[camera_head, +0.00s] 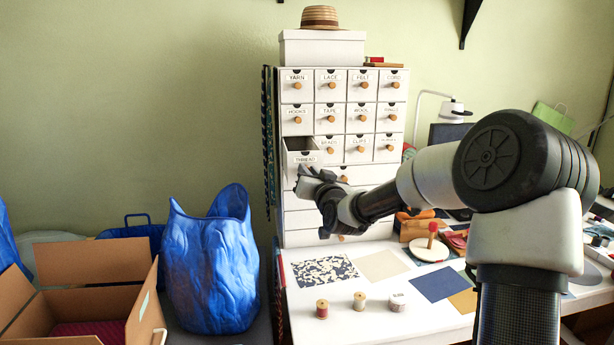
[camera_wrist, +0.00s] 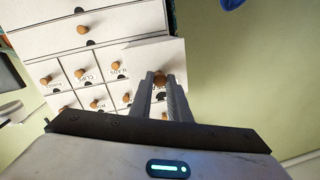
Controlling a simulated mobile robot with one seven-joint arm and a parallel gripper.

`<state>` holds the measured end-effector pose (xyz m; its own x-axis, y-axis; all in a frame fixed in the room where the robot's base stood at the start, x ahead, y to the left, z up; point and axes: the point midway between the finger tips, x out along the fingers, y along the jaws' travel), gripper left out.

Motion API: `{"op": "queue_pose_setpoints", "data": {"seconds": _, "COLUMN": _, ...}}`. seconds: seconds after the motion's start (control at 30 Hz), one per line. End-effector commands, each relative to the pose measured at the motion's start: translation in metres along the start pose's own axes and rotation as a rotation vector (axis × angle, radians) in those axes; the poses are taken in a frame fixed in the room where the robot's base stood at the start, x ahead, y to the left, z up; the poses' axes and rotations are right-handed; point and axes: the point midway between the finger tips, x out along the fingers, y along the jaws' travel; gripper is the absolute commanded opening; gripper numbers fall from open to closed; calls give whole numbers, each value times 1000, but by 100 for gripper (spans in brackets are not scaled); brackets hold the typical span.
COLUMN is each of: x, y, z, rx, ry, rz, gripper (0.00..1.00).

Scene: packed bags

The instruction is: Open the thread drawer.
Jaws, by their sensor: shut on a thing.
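The white cabinet (camera_head: 283,170) stands against the wall, with several small labelled drawers. The thread drawer (camera_head: 305,159) is at the left of the lowest labelled row. It sticks out of the cabinet and its dark inside shows from above. My gripper (camera_head: 306,174) is at the lower part of its front and hides the knob in the head view. In the wrist view the drawer's front (camera_wrist: 150,55) juts out past its neighbours. My gripper (camera_wrist: 160,84) is shut there on its round wooden knob (camera_wrist: 159,77).
The other labelled drawers look closed. A white box (camera_head: 320,48) with a straw hat (camera_head: 319,17) is on top of the cabinet. Several thread spools (camera_head: 322,309) and fabric pieces lie on the white table (camera_head: 400,322). A blue bag (camera_head: 209,265) and open cardboard box (camera_head: 95,265) stand at left.

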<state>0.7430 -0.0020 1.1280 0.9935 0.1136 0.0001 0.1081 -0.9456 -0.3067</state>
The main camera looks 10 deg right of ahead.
Motion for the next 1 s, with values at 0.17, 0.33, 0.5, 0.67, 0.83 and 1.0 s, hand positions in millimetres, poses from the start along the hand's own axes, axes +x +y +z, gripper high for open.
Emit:
{"op": "queue_pose_setpoints", "data": {"seconds": 0.17, "x": -8, "y": 0, "z": 0, "rx": -1, "ry": 2, "rz": 2, "gripper": 0}}
{"op": "queue_pose_setpoints", "data": {"seconds": 0.33, "x": -10, "y": 0, "z": -1, "rx": 0, "ry": 2, "rz": 2, "gripper": 0}}
{"op": "queue_pose_setpoints", "data": {"seconds": 0.5, "x": -10, "y": 0, "z": -1, "rx": 0, "ry": 2, "rz": 2, "gripper": 0}}
{"op": "queue_pose_setpoints", "data": {"seconds": 0.67, "x": -10, "y": 0, "z": -1, "rx": 0, "ry": 2, "rz": 2, "gripper": 31}}
{"op": "queue_pose_setpoints", "data": {"seconds": 0.83, "x": -10, "y": -1, "z": -1, "rx": 0, "ry": 1, "rz": 1, "gripper": 34}}
{"op": "queue_pose_setpoints", "data": {"seconds": 1.0, "x": -11, "y": -1, "z": -1, "rx": -1, "ry": 1, "rz": 0, "gripper": 34}}
